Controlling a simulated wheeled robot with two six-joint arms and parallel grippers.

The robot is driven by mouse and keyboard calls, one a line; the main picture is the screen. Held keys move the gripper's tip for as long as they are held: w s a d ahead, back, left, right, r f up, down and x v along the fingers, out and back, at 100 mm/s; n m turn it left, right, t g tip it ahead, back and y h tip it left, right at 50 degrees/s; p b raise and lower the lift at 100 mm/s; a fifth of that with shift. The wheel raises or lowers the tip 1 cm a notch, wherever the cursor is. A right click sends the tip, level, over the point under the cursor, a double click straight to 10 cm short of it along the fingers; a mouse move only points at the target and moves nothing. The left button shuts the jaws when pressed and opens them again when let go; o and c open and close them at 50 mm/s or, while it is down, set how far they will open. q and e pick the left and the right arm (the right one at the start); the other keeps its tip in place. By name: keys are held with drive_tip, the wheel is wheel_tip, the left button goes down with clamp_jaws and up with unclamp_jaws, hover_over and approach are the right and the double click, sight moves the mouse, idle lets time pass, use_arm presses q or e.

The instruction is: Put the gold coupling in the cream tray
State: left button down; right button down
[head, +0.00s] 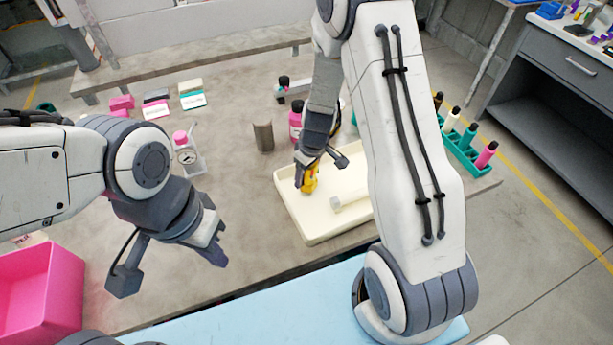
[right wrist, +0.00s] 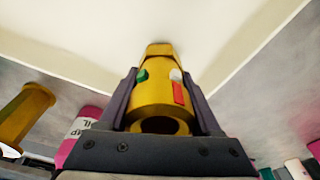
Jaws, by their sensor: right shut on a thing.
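The gold coupling (head: 310,181) is a short, hollow gold cylinder with green, white and red marks on its side. My right gripper (head: 307,178) is shut on it over the left part of the cream tray (head: 316,237). In the right wrist view the coupling (right wrist: 160,95) sits between both fingers, its open end towards the camera and the tray (right wrist: 215,30) behind it. I cannot tell whether it touches the tray floor. My left gripper (head: 214,245) hangs empty over the table's front left; its finger gap is unclear.
A pale piece (head: 345,203) lies in the tray. A brown-grey cylinder (head: 263,136) and pink bottle (head: 296,122) stand behind it. A teal rack (head: 462,150) with bottles is at right, a pink bin (head: 38,295) at left. Another gold part (right wrist: 24,115) shows in the right wrist view.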

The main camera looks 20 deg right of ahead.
drive_tip(key=shift+f, duration=0.55)
drive_tip(key=shift+f+b, duration=0.2)
drive_tip(key=shift+b, duration=0.1)
drive_tip(key=shift+c, duration=0.5)
unclamp_jaws()
drive_tip(key=shift+r, duration=0.1)
